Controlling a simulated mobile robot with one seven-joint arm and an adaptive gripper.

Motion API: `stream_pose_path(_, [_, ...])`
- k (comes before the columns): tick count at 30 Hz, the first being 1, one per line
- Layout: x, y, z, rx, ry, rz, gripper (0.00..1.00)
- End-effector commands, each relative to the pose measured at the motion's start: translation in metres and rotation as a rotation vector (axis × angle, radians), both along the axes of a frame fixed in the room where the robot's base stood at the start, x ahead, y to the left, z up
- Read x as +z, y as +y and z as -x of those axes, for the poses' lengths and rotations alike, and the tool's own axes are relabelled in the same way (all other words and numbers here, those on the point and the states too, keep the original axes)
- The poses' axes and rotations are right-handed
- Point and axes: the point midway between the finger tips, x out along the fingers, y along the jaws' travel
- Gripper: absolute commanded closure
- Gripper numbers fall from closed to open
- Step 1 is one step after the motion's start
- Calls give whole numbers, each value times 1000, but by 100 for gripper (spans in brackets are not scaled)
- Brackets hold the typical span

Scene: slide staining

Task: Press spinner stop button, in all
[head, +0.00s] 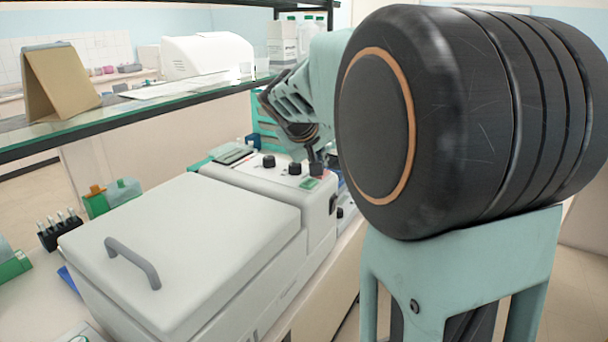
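A large white machine (190,245) with a closed lid and a grey handle (133,262) stands on the bench; it may be the spinner. Its raised panel (255,178) at the far end carries black knobs (295,168) and a small green button or display (310,183). I cannot make out which control is the stop button. My gripper (316,158) is at the far right end of this panel, pointing down close to the rightmost knob. Its fingertips are small and partly hidden, so contact and opening cannot be told.
A glass shelf (150,108) with a dark edge runs above the bench, holding a brown folded stand (60,80) and a white device (207,55). A dark rack (62,230) and green boxes (96,202) stand left of the machine. My arm blocks the right side.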

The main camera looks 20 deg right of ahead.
Motion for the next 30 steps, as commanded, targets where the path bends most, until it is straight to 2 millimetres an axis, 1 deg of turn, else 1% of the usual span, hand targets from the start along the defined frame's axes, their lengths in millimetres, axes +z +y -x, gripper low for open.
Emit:
stream_pose_path(8, [1,0,0,0,0,0,100])
stream_pose_path(30, [-7,0,0,0,0,0,100])
